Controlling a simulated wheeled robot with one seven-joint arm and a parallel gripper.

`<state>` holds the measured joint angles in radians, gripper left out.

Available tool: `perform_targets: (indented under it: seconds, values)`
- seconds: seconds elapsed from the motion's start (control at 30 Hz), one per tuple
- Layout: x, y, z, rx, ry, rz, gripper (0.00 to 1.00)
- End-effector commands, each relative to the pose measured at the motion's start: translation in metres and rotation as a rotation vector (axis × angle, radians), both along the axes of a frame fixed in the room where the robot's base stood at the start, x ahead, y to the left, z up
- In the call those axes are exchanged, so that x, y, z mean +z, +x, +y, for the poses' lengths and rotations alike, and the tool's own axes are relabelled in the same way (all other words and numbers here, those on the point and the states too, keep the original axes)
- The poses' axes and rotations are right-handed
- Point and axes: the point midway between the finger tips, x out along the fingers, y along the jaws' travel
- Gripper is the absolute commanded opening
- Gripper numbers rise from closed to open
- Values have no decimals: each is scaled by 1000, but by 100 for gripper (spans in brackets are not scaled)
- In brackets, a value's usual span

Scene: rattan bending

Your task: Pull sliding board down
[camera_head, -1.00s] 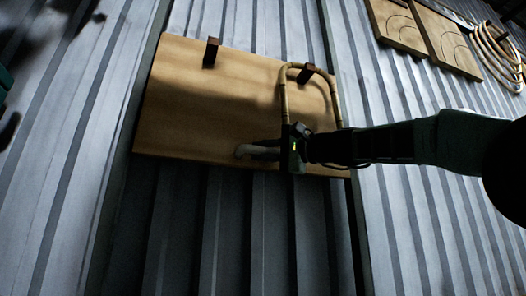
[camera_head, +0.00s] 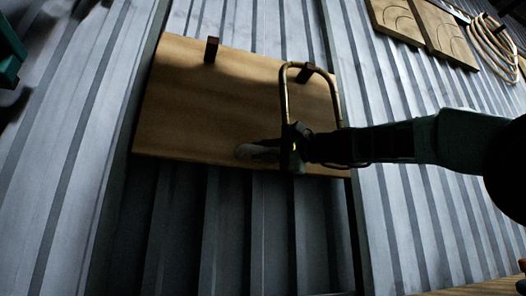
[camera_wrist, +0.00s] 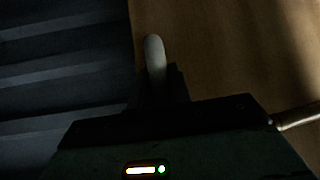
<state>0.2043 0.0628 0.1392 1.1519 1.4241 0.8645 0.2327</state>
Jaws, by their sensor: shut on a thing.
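The sliding board (camera_head: 205,110) is a flat brown wooden panel with two dark pegs, set between dark rails on the wall in the head view. It also fills the right of the wrist view (camera_wrist: 235,60). A bent rattan pole (camera_head: 284,95) loops around the right peg, its legs running down the board. My gripper (camera_head: 265,150) is at the board's lower edge, right of its middle, shut on a pale rounded handle (camera_head: 248,152). In the wrist view the handle (camera_wrist: 155,58) sticks out past my dark fingers. The grip itself is mostly hidden.
Corrugated grey metal wall (camera_head: 75,140) surrounds the board. Below it, the strip between the rails (camera_head: 235,235) is clear and dark. Two wooden panels (camera_head: 397,20) and a coil of rattan (camera_head: 492,45) hang at the upper right. A green object (camera_head: 10,55) is at the left edge.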

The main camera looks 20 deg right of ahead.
Motion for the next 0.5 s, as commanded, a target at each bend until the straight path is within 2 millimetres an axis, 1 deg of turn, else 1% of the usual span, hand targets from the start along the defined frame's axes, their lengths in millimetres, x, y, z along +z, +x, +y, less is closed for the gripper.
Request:
perform_targets:
  seconds: [0.03,0.1,0.37,0.5]
  values:
    - [0,0,-1,-2,0,1,25]
    - [0,0,-1,-2,0,1,41]
    - [0,0,-1,-1,-1,-1,41]
    - [0,-6,-6,-3,-1,-1,41]
